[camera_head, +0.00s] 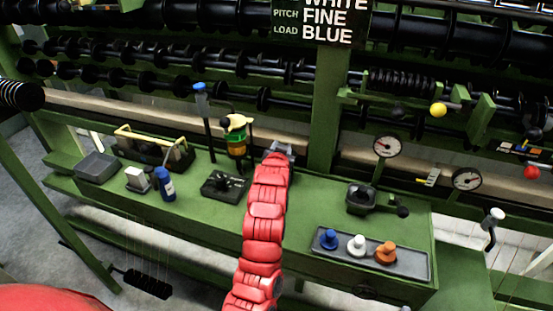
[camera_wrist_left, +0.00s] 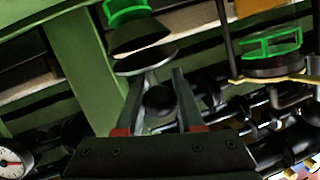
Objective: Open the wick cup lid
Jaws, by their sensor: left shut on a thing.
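My left gripper (camera_head: 281,150) is at the back edge of the green bench, at the end of the red arm; it hides what it holds in the head view. In the left wrist view, which looks upside down, its two fingers (camera_wrist_left: 158,76) are on either side of a small dark knob (camera_wrist_left: 158,98). A dark round disc (camera_wrist_left: 147,60), apparently the wick cup's lid, lies near a black flared cup (camera_wrist_left: 138,38) with a bright green part (camera_wrist_left: 126,10). Whether the disc is clear of the cup, I cannot tell. My right gripper is not in view.
An amber and green oiler (camera_head: 236,146) with a yellow top stands just left of the gripper. A black box (camera_head: 225,187), blue bottle (camera_head: 165,184) and grey tray (camera_head: 400,264) with knobs sit on the bench. Gauges (camera_head: 387,147) and spool rows are behind.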

